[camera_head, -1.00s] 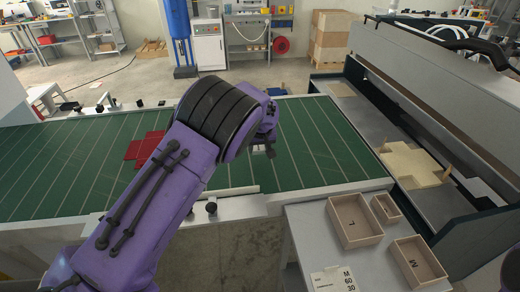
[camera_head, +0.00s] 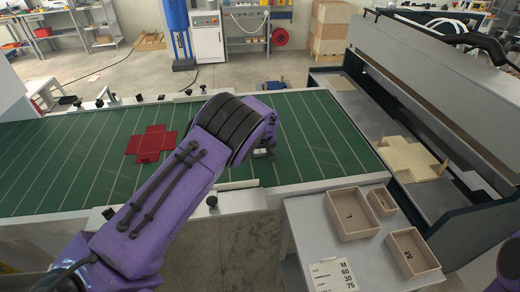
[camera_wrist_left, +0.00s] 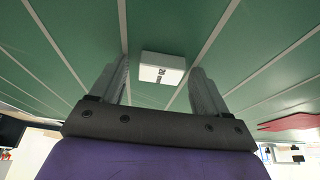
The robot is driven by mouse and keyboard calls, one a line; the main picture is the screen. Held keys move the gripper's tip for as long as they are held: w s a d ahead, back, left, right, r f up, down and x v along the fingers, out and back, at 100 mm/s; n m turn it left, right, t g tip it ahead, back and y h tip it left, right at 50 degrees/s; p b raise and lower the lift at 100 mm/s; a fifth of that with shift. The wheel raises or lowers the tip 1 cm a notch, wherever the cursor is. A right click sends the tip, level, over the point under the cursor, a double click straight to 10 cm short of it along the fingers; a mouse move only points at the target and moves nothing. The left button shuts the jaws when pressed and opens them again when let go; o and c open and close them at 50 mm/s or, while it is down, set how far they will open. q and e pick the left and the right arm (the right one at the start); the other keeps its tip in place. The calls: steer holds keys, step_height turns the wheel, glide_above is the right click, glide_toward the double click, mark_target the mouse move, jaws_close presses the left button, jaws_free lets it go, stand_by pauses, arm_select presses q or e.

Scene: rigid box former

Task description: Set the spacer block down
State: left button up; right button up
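The spacer block (camera_wrist_left: 162,68) shows in the left wrist view as a small white block with a dark printed mark. It appears to rest on the green striped surface (camera_wrist_left: 75,30). My left gripper (camera_wrist_left: 160,75) is open, with one finger on each side of the block and a visible gap to both. My right gripper is not in view.
A red cross-shaped sheet (camera_head: 151,143) lies on the table, left of my left arm. Wooden trays (camera_head: 353,234) and a white label card (camera_head: 333,274) are on the grey side table (camera_head: 300,213). A tan blank (camera_head: 410,160) lies on the machine at right.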

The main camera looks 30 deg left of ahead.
arm_select(q)
steer(key=shift+r, duration=0.25)
steer(key=b+v, duration=0.2)
steer(key=v, duration=1)
steer(key=shift+b, duration=0.3)
steer(key=shift+d+f, duration=0.1)
